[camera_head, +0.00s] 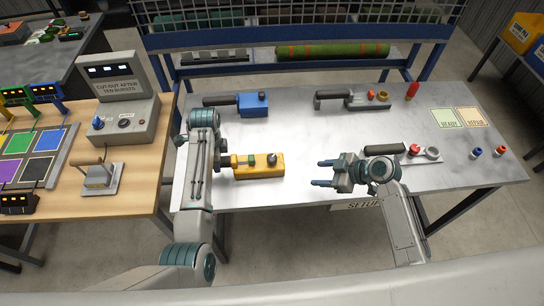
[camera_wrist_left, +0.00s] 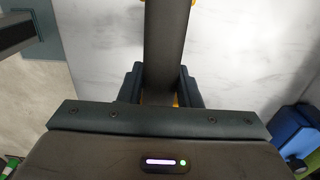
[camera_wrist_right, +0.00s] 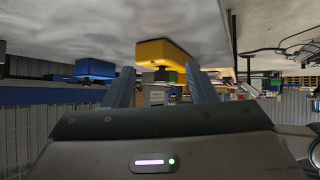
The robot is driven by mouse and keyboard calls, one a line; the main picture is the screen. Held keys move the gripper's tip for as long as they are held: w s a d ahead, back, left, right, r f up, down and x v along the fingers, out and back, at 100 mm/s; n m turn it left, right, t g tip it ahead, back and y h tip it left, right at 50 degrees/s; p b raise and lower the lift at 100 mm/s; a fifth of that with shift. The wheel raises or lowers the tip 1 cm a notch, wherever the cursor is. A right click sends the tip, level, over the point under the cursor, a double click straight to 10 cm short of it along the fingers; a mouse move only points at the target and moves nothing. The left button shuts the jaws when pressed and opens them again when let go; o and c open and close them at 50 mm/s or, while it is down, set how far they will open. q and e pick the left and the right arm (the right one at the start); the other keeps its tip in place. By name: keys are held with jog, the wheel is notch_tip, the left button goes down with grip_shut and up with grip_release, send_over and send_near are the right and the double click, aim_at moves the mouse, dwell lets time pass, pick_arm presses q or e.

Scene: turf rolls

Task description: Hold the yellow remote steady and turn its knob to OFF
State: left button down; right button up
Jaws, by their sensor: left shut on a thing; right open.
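The yellow remote (camera_head: 258,172) lies on the grey metal table, its dark handle toward the left. Its dark knob (camera_head: 272,159) stands on top near the right end; the knob's marking is too small to read. My left gripper (camera_head: 224,161) is at the handle's side, and in the left wrist view it is shut on the dark handle (camera_wrist_left: 166,45). My right gripper (camera_head: 322,172) is open and empty, to the right of the remote and apart from it, fingers pointing left. In the right wrist view the yellow remote (camera_wrist_right: 165,52) shows upside down beyond the open fingers.
A blue remote (camera_head: 252,104) lies behind the yellow one. Grey devices with dark handles lie at the back (camera_head: 360,101) and behind my right wrist (camera_head: 405,151). READY and REPAIR cards (camera_head: 460,117) lie at the right. The table between the rows is clear.

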aim_at(274, 159)
jog(key=w+a+y, duration=0.1)
jog(key=w+a, duration=0.1)
jog(key=a, duration=0.3)
jog(key=w+a+t+y, duration=0.1)
jog(key=w+a, duration=0.2)
jog(key=a, duration=0.1)
jog(key=w+a+f+m, duration=0.1)
jog(key=w+a, duration=0.2)
jog(key=a, duration=0.2)
jog(key=shift+a+f+y, duration=0.1)
jog(key=shift+a+y, duration=0.25)
jog(key=shift+y, duration=0.05)
jog(key=shift+c, duration=0.4)
jog(key=c, duration=0.9)
jog(key=m+t+h, duration=0.1)
jog(key=m+t, duration=0.1)
jog(key=shift+s+f+m+t+h, duration=0.1)
jog(key=shift+m+t+h, duration=0.2)
jog(key=shift+t+h, duration=0.1)
jog(key=shift+m+t+h, duration=0.8)
jog(key=shift+m+h, duration=0.2)
jog(key=shift+m, duration=0.1)
